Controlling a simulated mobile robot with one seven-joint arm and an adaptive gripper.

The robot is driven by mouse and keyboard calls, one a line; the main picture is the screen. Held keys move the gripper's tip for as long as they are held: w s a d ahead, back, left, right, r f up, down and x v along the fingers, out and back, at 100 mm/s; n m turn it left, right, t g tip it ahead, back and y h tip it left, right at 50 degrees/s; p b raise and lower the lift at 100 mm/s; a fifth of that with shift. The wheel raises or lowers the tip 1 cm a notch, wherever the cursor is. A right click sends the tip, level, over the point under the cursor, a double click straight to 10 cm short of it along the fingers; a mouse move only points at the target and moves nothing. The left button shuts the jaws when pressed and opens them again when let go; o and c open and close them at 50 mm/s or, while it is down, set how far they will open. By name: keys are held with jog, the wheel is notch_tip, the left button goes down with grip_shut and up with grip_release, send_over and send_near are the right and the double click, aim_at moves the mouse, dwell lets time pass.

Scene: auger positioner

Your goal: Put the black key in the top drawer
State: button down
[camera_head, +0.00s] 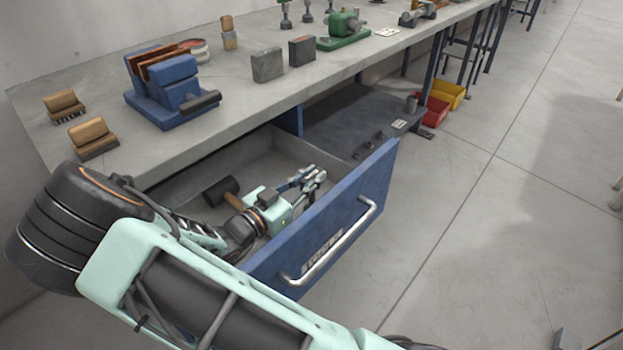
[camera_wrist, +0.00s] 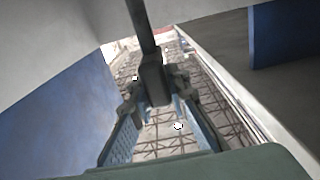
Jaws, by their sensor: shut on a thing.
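My gripper (camera_head: 316,176) is inside or just above the open top drawer, near the inner side of its blue front (camera_head: 340,215). In the wrist view the two fingers close on a dark bar-like piece, the black key (camera_wrist: 152,80), which runs up out of the picture. The key cannot be made out clearly in the head view. The drawer's grey interior (camera_head: 270,150) shows behind my gripper. Whether the key touches the drawer bottom cannot be told.
A black-headed mallet (camera_head: 220,191) with a wooden handle lies in the drawer beside my wrist. The grey bench top (camera_head: 225,120) above holds a blue vise (camera_head: 170,90), brushes, grey blocks and a green device (camera_head: 343,30). The floor right of the drawer is clear.

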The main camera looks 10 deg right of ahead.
jog(key=c, duration=1.8)
grip_release()
jog(key=shift+f, duration=0.1)
jog(key=shift+c, duration=0.2)
jog(key=shift+a+r, duration=0.1)
jog(key=shift+r, duration=0.15)
jog(key=p+v, duration=0.2)
jog(key=v, duration=1)
